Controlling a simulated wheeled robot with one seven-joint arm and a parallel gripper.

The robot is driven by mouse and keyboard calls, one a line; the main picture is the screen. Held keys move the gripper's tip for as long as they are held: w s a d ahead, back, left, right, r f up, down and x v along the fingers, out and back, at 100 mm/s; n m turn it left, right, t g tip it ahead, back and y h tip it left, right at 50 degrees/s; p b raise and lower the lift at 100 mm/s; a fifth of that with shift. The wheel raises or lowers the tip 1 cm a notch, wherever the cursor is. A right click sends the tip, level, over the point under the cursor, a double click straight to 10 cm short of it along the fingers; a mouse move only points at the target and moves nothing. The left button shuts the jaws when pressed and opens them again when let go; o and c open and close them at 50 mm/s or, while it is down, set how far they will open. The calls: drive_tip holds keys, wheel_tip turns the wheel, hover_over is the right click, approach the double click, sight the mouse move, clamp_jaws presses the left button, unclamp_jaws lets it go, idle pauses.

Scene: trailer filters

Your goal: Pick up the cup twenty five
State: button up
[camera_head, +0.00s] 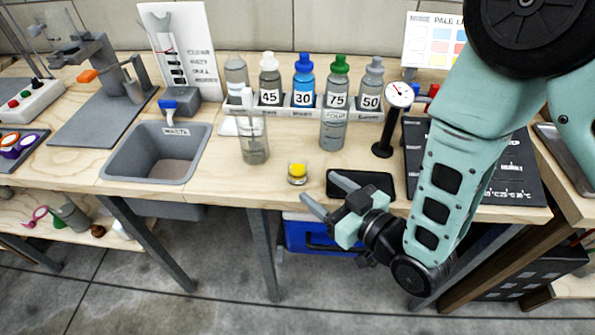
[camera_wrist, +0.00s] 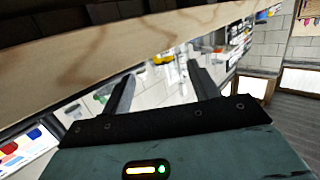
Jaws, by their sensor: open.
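I see no label reading 25 in either view. Bottles marked 45 (camera_head: 269,82), 30 (camera_head: 304,85), 75 (camera_head: 336,107) and 50 (camera_head: 371,88) stand upright at the back of the bench. A grey bottle (camera_head: 236,77) at the left end of the row shows no readable number. A clear container (camera_head: 254,150) with a tall stem and a small clear cup (camera_head: 297,179) with yellow in it stand nearer the front. My gripper (camera_head: 328,192) is open and empty at the bench's front edge, right of the small cup. Its fingers also show in the wrist view (camera_wrist: 162,78).
A grey sink (camera_head: 112,170) is at left. A black tray (camera_head: 385,186) lies close behind my gripper. A dial gauge (camera_head: 399,94) on a stand rises behind it. The wooden bench edge (camera_wrist: 100,60) crosses the wrist view close by. A blue box (camera_head: 310,237) is below.

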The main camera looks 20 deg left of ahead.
sight(303, 176)
drive_tip(key=x, duration=0.3)
drive_tip(key=shift+p+x, duration=0.75)
drive_tip(key=shift+x, duration=1.85)
drive_tip(key=shift+s+a+r, duration=0.1)
drive_tip(key=shift+s+r, duration=0.05)
drive_tip(key=c, duration=1.1)
